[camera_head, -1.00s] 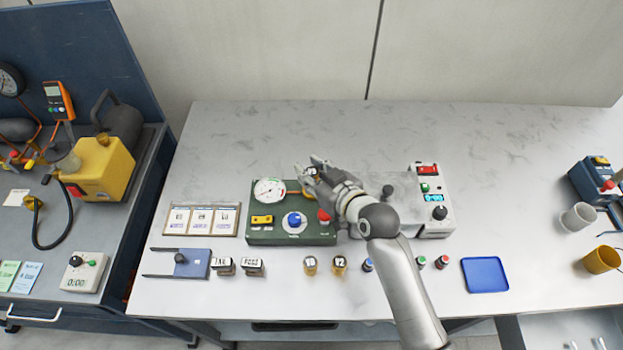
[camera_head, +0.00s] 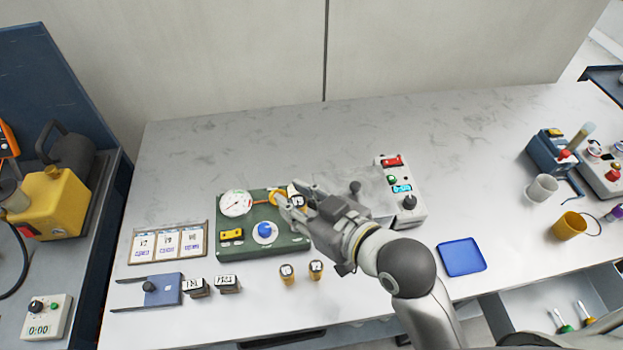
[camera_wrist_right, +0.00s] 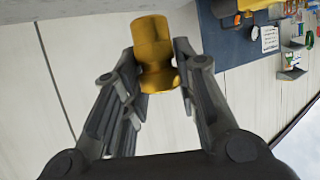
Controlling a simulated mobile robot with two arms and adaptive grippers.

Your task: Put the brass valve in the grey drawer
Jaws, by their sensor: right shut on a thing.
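My right gripper (camera_head: 288,196) is shut on a brass valve (camera_head: 298,201) with a pale labelled top. In the head view the gripper and valve are over the right back part of the green gauge box. In the right wrist view the brass body (camera_wrist_right: 153,50) sits between the two fingers (camera_wrist_right: 156,84). Two similar brass pieces with numbered tops, one on the left (camera_head: 287,275) and one on the right (camera_head: 316,270), stand on the bench in front of the box. A grey drawer (camera_head: 520,302) is open at the lower right, with several tools inside. My left gripper is out of view.
The green box (camera_head: 290,243) carries a gauge and a blue knob. A grey control unit (camera_head: 413,218) stands to its right, partly behind my arm. A blue tray (camera_head: 461,257) and a yellow mug (camera_head: 570,226) are farther right. The back of the bench is clear.

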